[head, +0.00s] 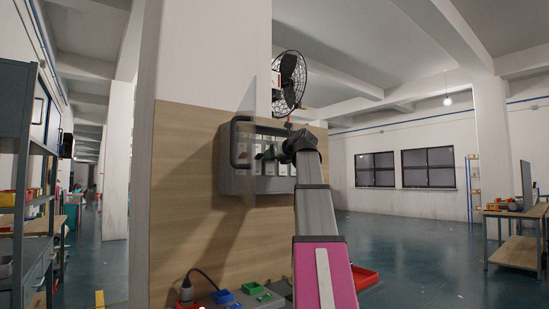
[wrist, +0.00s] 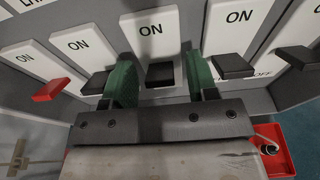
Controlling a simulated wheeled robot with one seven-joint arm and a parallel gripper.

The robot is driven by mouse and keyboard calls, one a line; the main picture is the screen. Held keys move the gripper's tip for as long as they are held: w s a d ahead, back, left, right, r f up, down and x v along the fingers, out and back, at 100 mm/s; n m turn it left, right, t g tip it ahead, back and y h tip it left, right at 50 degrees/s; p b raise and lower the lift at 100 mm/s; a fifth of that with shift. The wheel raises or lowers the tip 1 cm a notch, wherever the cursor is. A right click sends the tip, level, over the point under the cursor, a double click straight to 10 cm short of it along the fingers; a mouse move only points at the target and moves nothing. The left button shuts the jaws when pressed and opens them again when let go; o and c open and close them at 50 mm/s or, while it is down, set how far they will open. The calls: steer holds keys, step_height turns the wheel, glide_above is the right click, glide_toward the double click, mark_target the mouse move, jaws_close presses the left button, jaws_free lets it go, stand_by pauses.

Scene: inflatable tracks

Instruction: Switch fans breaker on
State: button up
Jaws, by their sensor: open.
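The grey breaker box (head: 240,183) is on the wooden panel in the head view, partly hidden by my arm. The wrist view shows a row of white breakers marked ON, with a red lever (wrist: 51,90) at left and several black levers. The middle black lever (wrist: 160,75) is between the two green fingers of my gripper (wrist: 160,85), which is open. The fingers are on either side of this lever; I cannot tell if they touch it. Its ON mark shows above it. No fans label is readable. A black fan (head: 290,78) is above the box.
Neighbouring black levers (wrist: 235,67) and (wrist: 95,84) lie close outside the fingers. A curved handle (head: 236,140) is at the box's left side. Below are blue and green bins (head: 252,288), a plug with a cable (head: 186,291) and a red tray (head: 363,278).

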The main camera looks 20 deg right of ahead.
steer(key=v, duration=1)
steer(key=shift+s, duration=0.4)
steer(key=shift+d, duration=0.15)
